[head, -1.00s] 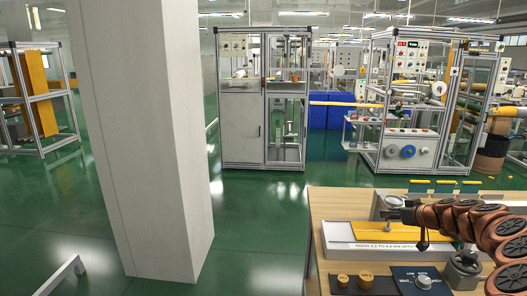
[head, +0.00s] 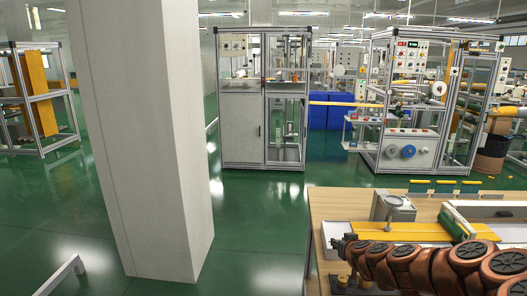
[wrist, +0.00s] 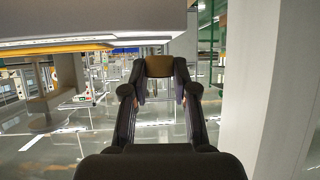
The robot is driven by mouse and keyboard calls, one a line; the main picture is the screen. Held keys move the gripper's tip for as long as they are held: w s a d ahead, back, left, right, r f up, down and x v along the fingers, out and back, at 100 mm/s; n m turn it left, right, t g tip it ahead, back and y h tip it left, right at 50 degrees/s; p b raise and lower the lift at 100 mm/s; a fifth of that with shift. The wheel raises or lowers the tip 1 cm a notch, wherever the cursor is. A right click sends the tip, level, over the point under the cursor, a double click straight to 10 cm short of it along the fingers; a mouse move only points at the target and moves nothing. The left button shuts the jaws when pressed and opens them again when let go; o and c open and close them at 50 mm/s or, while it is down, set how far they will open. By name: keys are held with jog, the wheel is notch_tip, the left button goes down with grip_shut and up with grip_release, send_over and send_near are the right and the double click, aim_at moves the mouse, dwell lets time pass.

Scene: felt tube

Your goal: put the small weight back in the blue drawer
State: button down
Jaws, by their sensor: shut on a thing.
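My gripper (wrist: 159,72) is shut on a small brass-coloured weight (wrist: 158,63), which sits between its fingertips in the wrist view. In the head view my arm reaches in from the right, low over the near part of the workbench (head: 322,205). Its dark left end (head: 340,244) is over the bench's left part, and the held weight cannot be made out there. A brass-coloured piece (head: 342,282) shows below the arm. I cannot identify a blue drawer in either view.
A yellow strip (head: 400,231) on a pale tray, a grey metal block (head: 394,207) and a green-and-white block (head: 456,222) lie behind my arm. A thick pale pillar (head: 150,140) stands left of the bench. Green floor is open between them.

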jog(key=s+a+r, duration=0.3)
jog(key=s+a, duration=0.4)
jog(key=s, duration=0.2)
jog(key=shift+s+r+m+h, duration=0.3)
jog(key=shift+s, duration=0.05)
jog(key=shift+s, duration=0.15)
